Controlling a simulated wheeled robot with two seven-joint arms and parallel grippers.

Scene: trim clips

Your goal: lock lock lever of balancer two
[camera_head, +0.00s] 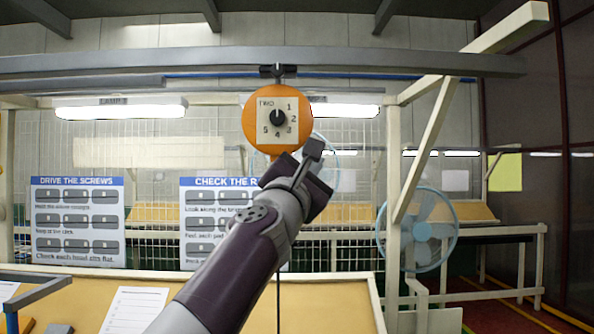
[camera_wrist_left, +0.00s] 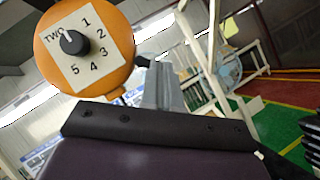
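Balancer two is an orange disc (camera_head: 256,145) hung from the overhead rail, with a square plate marked TWO and the numbers 1 to 5 around a black knob (camera_head: 278,118). It also shows in the left wrist view (camera_wrist_left: 117,75). A short dark piece, perhaps the lock lever (camera_wrist_left: 143,61), sticks out at its lower right beside my fingers. My left gripper (camera_head: 312,150) is at the disc's lower right. In the left wrist view its fingers (camera_wrist_left: 163,85) look closed together with nothing between them. Contact with the dark piece cannot be told. My right gripper is out of view.
A grey overhead rail (camera_head: 420,64) crosses above the balancer. A wire-mesh panel with two instruction boards (camera_head: 78,222) stands behind a tan bench (camera_head: 320,305). A blue fan (camera_head: 422,230) and a pale diagonal brace (camera_head: 425,145) are at the right. A dark line hangs below my arm.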

